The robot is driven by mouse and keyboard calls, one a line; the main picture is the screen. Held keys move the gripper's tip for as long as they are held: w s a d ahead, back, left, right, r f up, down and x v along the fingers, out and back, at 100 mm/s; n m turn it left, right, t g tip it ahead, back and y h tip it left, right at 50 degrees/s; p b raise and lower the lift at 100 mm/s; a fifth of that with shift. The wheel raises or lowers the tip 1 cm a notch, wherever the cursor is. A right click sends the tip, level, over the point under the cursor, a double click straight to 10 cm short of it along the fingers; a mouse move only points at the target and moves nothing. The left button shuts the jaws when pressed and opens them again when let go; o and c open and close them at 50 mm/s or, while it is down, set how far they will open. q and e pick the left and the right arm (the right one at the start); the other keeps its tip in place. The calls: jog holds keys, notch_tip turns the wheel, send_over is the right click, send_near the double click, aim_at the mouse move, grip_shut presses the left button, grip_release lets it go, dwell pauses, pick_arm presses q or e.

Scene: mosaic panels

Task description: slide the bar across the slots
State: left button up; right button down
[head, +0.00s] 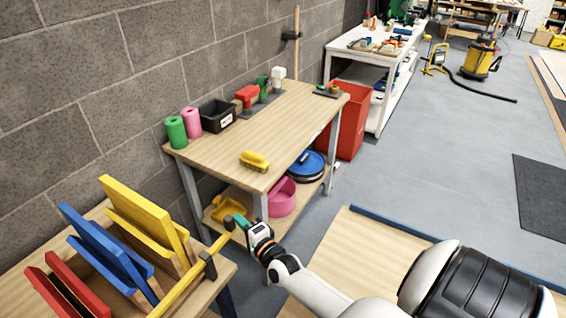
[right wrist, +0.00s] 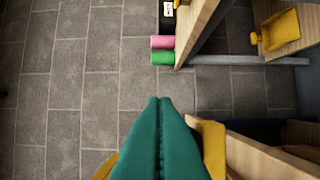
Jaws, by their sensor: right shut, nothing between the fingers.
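The yellow bar (head: 186,283) runs along the front of the slotted rack at lower left and passes through a dark bracket (head: 208,265). Red (head: 70,290), blue (head: 100,245) and yellow (head: 145,215) panels stand tilted in the rack behind it. My right gripper (head: 232,221) is shut and empty, with its teal fingertips close to the bar's far end; I cannot tell if they touch. In the right wrist view the shut teal fingers (right wrist: 160,105) point forward, with a yellow piece (right wrist: 212,145) beside them, partly hidden. My left gripper is not in view.
A wooden workbench (head: 290,115) stands beyond the rack, carrying a yellow brush (head: 254,160), a black bin (head: 217,115) and green (head: 176,131) and pink rolls. A grey block wall (head: 90,60) bounds the left. Open floor (head: 430,165) lies to the right.

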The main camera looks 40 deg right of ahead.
jog(key=a, duration=0.1)
jog(key=s+a, duration=0.1)
jog(key=a, duration=0.1)
jog(key=a+p, duration=0.1)
jog(key=a, duration=0.1)
jog(key=shift+s+a, duration=0.15)
jog(key=shift+s, duration=0.1)
jog(key=shift+s+a+f, duration=0.1)
jog(key=shift+a+f, duration=0.1)
jog(key=shift+a, duration=0.1)
jog(key=shift+s+f, duration=0.1)
jog(key=b, duration=0.2)
send_near(228, 236)
jog(key=s+r, duration=0.2)
jog(key=s, duration=0.1)
jog(key=s+a+r, duration=0.1)
jog(key=shift+s, duration=0.15)
